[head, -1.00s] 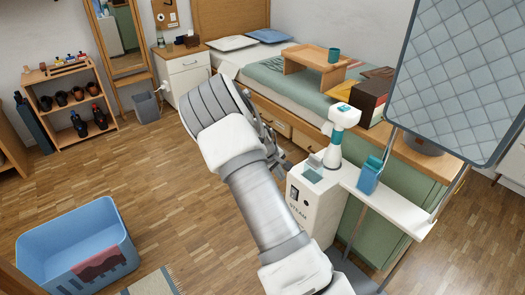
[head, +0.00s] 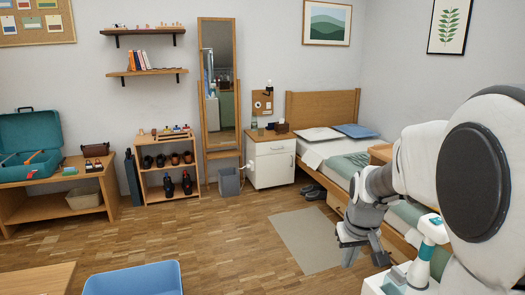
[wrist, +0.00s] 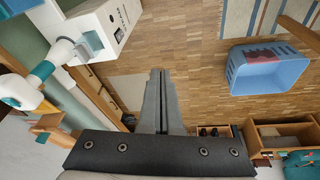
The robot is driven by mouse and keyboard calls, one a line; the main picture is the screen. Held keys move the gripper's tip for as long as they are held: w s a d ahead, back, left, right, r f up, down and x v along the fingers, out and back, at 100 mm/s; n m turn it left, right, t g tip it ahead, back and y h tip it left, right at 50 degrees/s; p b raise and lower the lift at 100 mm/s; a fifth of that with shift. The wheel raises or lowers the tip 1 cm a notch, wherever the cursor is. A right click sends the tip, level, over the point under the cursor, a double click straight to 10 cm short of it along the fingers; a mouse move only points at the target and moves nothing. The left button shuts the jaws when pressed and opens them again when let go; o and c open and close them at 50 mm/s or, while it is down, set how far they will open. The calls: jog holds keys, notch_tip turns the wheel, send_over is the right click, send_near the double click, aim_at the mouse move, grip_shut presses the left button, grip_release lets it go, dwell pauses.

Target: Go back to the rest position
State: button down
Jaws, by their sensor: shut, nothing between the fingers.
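My gripper (head: 357,245) hangs at the right of the head view, beside the bed and left of the white steamer. Its two fingers (wrist: 161,75) lie together in the wrist view, with nothing between them. It is in free air above the wooden floor and seems to touch nothing. The bed (head: 345,150) stands behind it against the back wall. My arm hides much of the bed's long side and its drawers in the head view.
A white steamer (head: 430,235) stands close to the right of my gripper. A blue basket (head: 135,279) is on the floor at the front left; it also shows in the wrist view (wrist: 262,75). The floor between, with a pale rug (head: 303,240), is clear.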

jog(key=s+a+r+t, duration=0.1)
jog(key=s+a+r, duration=0.15)
jog(key=s, duration=0.45)
jog(key=s+a+r+t, duration=0.1)
jog(key=s+r, duration=0.3)
jog(key=s, duration=0.4)
jog(key=s+a+r+t, duration=0.1)
jog(key=s+a+r, duration=0.15)
jog(key=s, duration=0.45)
notch_tip(320, 180, up, 19)
jog(key=p, duration=1.8)
jog(key=shift+w+d+m+g+p, duration=0.15)
jog(key=shift+w+m+g+p, duration=0.15)
jog(key=shift+m+p, duration=0.1)
